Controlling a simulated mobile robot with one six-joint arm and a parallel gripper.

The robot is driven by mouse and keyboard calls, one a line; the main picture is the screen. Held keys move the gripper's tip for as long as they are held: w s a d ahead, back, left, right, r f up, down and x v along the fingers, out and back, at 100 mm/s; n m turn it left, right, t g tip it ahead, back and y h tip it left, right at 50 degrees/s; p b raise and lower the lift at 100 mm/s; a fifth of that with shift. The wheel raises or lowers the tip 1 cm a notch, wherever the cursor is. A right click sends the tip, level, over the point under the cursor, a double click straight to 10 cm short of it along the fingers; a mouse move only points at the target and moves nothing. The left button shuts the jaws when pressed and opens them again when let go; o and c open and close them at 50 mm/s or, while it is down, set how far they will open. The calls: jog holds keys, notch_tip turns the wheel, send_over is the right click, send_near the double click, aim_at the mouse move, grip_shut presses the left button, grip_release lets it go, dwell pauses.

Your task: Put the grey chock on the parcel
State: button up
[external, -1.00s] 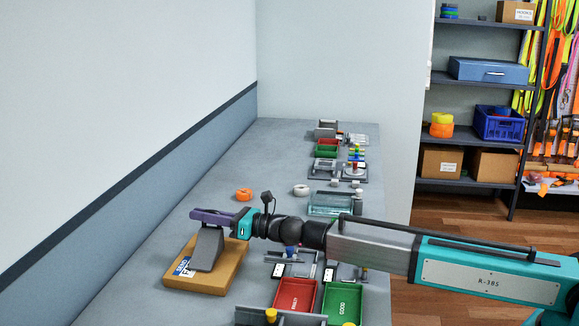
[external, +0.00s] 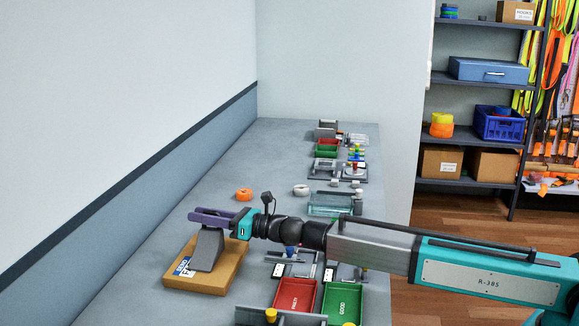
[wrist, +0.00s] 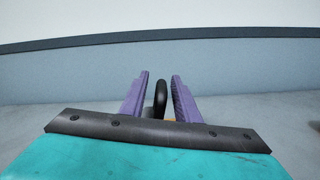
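The grey chock (external: 207,252) is a wedge standing on the brown parcel (external: 213,283), which has a blue and white label, in the external view. My gripper (external: 206,215) is at the top of the chock. In the wrist view, its two purple fingers (wrist: 160,80) stand apart on either side of a dark rounded piece (wrist: 160,98), which looks like the chock's handle. A gap shows on each side of it, so my gripper is open around it. The chock's body is hidden in the wrist view.
An orange ring (external: 243,194) and a white ring (external: 301,190) lie farther along the bench. A red tray (external: 294,297) and a green tray (external: 342,301) stand right of the parcel. The wall runs along the left side.

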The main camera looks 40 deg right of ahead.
jog(key=shift+s+r, duration=0.1)
jog(key=b+v, duration=0.1)
jog(key=v, duration=1)
jog(key=shift+s+d, duration=0.25)
jog(key=shift+d, duration=0.15)
jog(key=shift+w, duration=0.1)
dwell(0.7)
